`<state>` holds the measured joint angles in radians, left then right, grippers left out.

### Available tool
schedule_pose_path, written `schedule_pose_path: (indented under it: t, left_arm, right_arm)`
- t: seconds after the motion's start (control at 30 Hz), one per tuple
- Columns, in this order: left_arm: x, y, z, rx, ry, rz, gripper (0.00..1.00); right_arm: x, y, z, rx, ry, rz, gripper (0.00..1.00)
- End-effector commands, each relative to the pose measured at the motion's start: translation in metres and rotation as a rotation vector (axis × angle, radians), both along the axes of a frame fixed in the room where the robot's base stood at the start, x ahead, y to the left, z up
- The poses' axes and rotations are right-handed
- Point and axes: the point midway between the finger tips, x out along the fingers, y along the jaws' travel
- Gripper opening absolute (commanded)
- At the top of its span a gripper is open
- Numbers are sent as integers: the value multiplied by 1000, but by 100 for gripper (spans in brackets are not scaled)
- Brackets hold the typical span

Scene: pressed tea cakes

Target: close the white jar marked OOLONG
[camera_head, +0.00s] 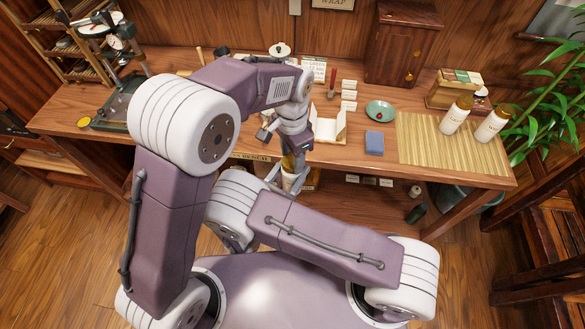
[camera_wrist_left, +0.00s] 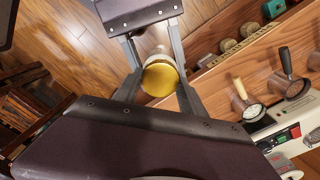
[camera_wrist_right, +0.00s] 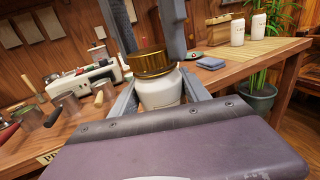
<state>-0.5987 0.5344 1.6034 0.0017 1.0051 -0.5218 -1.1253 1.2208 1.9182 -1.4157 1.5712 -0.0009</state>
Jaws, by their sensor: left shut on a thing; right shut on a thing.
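A white jar (camera_wrist_right: 160,92) with a shiny gold lid (camera_wrist_right: 150,62) is held in the air in front of the table edge. The lid sits on top of the jar; I cannot tell how tightly it is on. No lettering shows on this jar. My left gripper (camera_head: 288,165) reaches down from above and is shut on the lid, which fills the left wrist view's centre (camera_wrist_left: 160,78). My right gripper (camera_wrist_right: 162,88) is shut around the white body from the side. In the head view the jar (camera_head: 290,181) is partly hidden by my arms.
Two white jars (camera_head: 456,117) with gold lids rest on the bamboo mat (camera_head: 415,140). A blue cloth (camera_head: 374,143), a green dish (camera_head: 380,110) and a wooden cabinet (camera_head: 402,45) are on the table (camera_head: 345,160). A plant (camera_head: 560,90) stands at the right.

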Motion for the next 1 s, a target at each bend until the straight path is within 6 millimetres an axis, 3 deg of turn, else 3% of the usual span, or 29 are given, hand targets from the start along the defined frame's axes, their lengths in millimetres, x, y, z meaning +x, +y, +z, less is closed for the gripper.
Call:
schedule_pose_path:
  t: [0.2, 0.4, 0.5, 0.63, 0.67, 0.7, 0.73, 1.0]
  left_arm:
    - [0, 0, 0, 0, -2, -735, 0]
    - [0, 0, 0, 1, -1, -1326, 0]
    - [0, 0, 0, 0, -1, -1488, 0]
    - [0, 0, 0, 1, -2, -1479, 0]
    - [1, 0, 0, 1, -2, -1479, 54]
    - [0, 0, 0, 1, -2, -1478, 65]
    - [0, 0, 0, 1, -2, -1478, 70]
    - [0, 0, 0, 0, 0, -1477, 70]
  right_arm:
    - [0, 0, 0, -1, -1, -1, 0]
    - [0, 0, 0, -1, -1, -1, 0]
    - [0, 0, 0, -1, -1, -1, 0]
    - [0, 0, 0, -1, -2, -1, 0]
    - [0, 0, 0, -1, -2, -1, 0]
    - [0, 0, 0, -1, -2, -1, 0]
    - [0, 0, 0, -1, -2, -1, 0]
    - [0, 0, 0, -1, -1, -1, 0]
